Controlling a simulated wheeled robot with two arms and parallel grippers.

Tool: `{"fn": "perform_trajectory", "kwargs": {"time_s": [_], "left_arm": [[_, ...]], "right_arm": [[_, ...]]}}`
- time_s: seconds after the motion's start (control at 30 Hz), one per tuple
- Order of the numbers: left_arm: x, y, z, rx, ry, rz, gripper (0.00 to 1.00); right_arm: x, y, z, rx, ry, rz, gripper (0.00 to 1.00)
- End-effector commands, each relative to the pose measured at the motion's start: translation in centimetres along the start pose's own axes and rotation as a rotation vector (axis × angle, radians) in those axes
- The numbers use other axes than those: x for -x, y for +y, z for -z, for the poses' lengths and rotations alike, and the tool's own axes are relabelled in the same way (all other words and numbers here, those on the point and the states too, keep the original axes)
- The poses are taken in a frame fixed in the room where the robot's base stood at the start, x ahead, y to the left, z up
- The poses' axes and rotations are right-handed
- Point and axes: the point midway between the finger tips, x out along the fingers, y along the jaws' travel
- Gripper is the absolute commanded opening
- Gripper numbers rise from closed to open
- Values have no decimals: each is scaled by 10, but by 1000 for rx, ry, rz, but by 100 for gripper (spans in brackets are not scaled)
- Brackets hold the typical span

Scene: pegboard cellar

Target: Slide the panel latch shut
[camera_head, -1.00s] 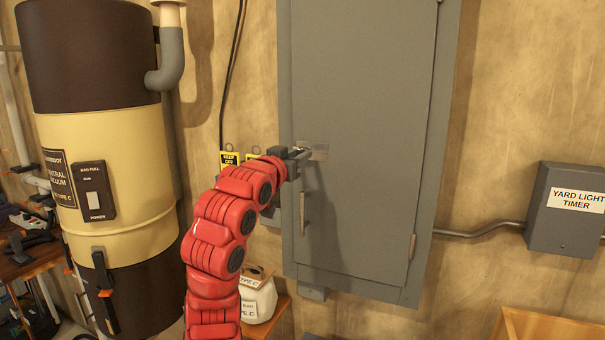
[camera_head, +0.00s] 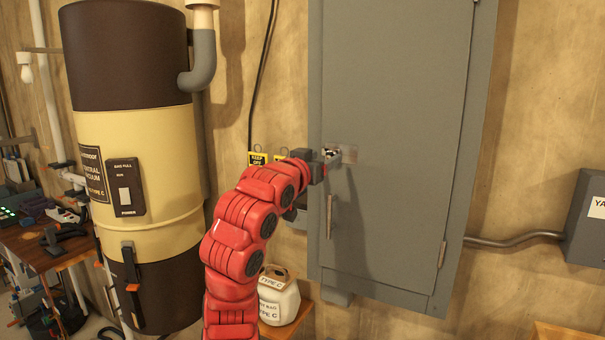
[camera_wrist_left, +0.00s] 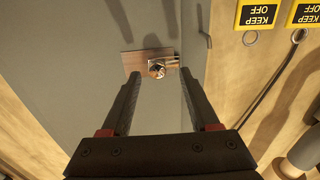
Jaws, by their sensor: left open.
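The grey panel (camera_head: 400,90) hangs on the wall, with its door closed against the frame as far as I can see. The latch (camera_head: 349,156) is a small metal plate at the left edge of the door, partly hidden by my left gripper (camera_head: 332,155). In the left wrist view the latch plate (camera_wrist_left: 130,61) shows a round knob (camera_wrist_left: 157,70) and a short bar running right towards the door's edge gap. My left gripper (camera_wrist_left: 158,82) is open, with one finger on each side of the knob. I cannot tell whether a finger touches it. My right gripper is out of view.
Yellow tags (camera_head: 258,159) hang on the wall left of the panel. A big vacuum canister (camera_head: 150,150) stands further left.

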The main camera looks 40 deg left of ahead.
Motion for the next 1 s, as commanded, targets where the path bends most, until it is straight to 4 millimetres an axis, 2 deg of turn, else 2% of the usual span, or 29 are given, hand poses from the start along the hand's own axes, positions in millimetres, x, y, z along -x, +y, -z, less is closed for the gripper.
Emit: {"fn": "perform_trajectory", "kwargs": {"time_s": [0.03, 0.2, 0.5, 0.73, 1.0], "left_arm": [[11, -2, -5, -6, 5, 5, 61], [56, -2, -4, -8, 10, 5, 61], [125, -2, -3, -6, 4, 5, 61], [151, -2, -2, -2, 0, 4, 61], [157, -1, -1, -2, -3, 3, 61]], "right_arm": [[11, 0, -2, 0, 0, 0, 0], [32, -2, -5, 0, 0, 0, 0], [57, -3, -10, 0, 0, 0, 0], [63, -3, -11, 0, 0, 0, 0], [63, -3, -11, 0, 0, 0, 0]]}}
